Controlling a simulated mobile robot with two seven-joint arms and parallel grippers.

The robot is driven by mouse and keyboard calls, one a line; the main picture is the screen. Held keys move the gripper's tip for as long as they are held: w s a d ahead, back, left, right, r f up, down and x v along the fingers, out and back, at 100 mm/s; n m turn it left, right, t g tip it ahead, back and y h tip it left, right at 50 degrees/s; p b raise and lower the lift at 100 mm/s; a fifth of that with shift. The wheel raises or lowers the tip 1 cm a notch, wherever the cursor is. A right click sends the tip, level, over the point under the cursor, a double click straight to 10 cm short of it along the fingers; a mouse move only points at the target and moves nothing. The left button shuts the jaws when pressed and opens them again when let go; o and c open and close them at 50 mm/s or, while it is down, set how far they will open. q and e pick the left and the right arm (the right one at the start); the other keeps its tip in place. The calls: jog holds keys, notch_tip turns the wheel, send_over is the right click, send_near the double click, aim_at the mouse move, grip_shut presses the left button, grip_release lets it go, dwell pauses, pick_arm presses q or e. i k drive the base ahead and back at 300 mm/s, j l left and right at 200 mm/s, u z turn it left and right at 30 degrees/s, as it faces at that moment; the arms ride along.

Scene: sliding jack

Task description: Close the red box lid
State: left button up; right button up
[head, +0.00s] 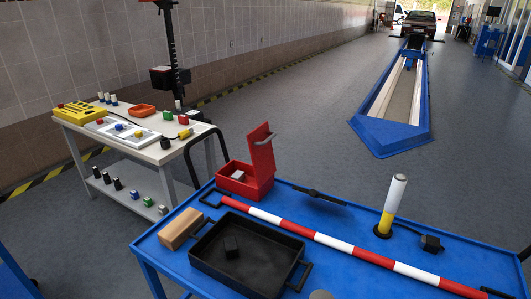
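The red box (232,183) stands at the far left part of the blue table. Its red lid (262,160) is open and stands roughly upright on the box's right side, with a grey handle (266,138) near its top. A small light grey block (238,174) shows inside the box. Neither of my grippers can be made out in the head view, and nothing is touching the lid.
On the blue table (345,220) lie a black tray (215,268), a wooden block (181,229), a red-and-white bar (330,241) and a flat black tool (319,196). A white-and-yellow cylinder (391,205) stands at right. A white workbench (150,153) stands behind, left.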

aim_at(260, 139)
jog(key=i+j+u, duration=0.65)
jog(key=i, duration=0.25)
jog(key=k+l, duration=0.05)
jog(key=l, duration=0.05)
